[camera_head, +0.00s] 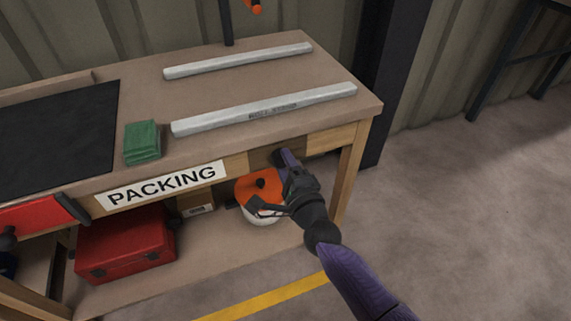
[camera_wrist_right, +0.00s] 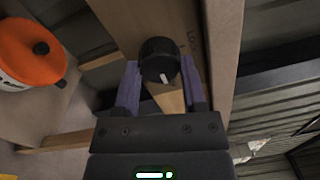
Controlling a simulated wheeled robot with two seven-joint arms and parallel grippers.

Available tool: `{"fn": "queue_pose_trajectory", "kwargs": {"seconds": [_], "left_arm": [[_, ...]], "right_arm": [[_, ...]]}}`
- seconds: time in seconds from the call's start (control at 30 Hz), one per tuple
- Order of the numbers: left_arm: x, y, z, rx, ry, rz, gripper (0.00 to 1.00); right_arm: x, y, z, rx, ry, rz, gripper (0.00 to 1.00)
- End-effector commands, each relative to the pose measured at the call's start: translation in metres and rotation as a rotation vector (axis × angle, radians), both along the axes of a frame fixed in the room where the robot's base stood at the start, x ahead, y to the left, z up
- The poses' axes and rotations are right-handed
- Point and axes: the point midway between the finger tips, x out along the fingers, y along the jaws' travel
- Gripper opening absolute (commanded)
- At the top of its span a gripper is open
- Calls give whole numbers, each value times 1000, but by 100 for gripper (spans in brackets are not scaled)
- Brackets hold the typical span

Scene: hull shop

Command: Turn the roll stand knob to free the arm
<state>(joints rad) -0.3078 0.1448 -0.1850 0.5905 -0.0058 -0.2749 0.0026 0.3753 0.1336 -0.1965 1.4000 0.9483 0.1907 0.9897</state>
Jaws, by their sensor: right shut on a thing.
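The knob (camera_wrist_right: 158,62) is a round black knob with a short white mark on its face, in the right wrist view. It sits on a wooden panel beside partly readable dark lettering. My right gripper (camera_wrist_right: 160,82) is shut on the knob, with one purple finger on each side. In the head view my right gripper (camera_head: 281,158) is at the front edge of the packing bench, near its right end, and largely hides the knob. I cannot make out the stand's arm for certain. My left gripper is not in view.
The bench top (camera_head: 230,85) carries two long grey bars, green cloths (camera_head: 142,142) and a black mat (camera_head: 55,125). Below are a red toolbox (camera_head: 125,243) and an orange-lidded white container (camera_head: 262,190), close beside my right gripper. Open floor (camera_head: 470,220) lies to the right.

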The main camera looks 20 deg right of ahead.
Motion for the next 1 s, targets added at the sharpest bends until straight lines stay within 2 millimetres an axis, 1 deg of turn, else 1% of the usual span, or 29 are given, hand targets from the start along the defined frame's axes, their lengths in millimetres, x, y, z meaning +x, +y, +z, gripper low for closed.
{"fn": "queue_pose_trajectory", "kwargs": {"seconds": [0.03,0.07,0.1,0.17,0.2,0.47,0.57,0.67,0.8,0.9,1.0], "left_arm": [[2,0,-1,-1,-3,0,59],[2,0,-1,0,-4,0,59],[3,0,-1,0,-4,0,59],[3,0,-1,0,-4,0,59],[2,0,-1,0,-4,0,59],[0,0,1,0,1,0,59],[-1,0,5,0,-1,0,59],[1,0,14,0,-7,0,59],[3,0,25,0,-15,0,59],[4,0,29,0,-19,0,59],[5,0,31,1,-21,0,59]], "right_arm": [[-1,0,-2,2,5,1,58],[-1,0,-2,2,5,1,64],[-1,0,-2,2,4,1,72],[0,0,-1,1,3,1,85],[0,0,-1,1,3,1,89],[-1,0,0,0,1,0,89],[-10,0,1,-2,1,0,89],[-32,-1,2,-2,2,1,89],[-67,-2,0,-2,3,2,89],[-86,-3,-2,-1,3,2,89],[-97,-3,-4,-1,2,0,89]]}}
